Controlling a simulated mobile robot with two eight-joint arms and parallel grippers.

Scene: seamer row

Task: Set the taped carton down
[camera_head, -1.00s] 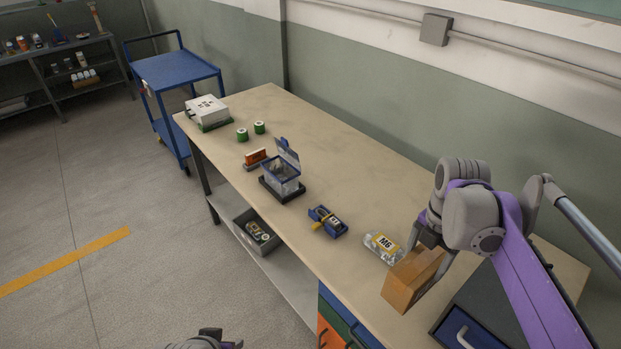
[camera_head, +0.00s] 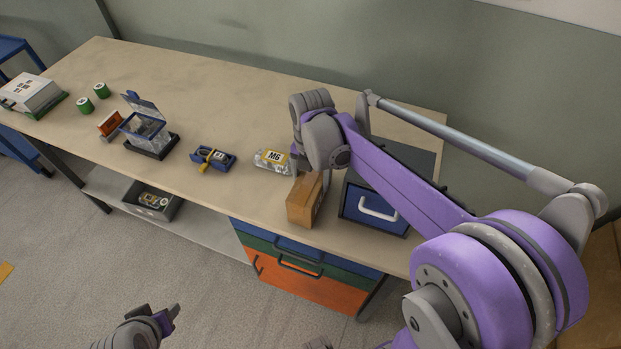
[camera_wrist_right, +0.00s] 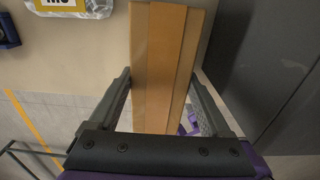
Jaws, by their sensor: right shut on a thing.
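The taped carton (camera_head: 305,200) is a brown box near the front edge of the workbench (camera_head: 230,90), between the M6 bag and the blue-fronted drawer box. My right gripper (camera_head: 310,178) is shut on it from above.
The M6 bag (camera_head: 272,160) lies just left of the carton. The drawer box (camera_head: 376,208) stands close on the right. A blue holder (camera_head: 212,158), a lidded clear bin (camera_head: 146,128) and green cylinders (camera_head: 101,90) sit further left. The bench's back middle is clear.

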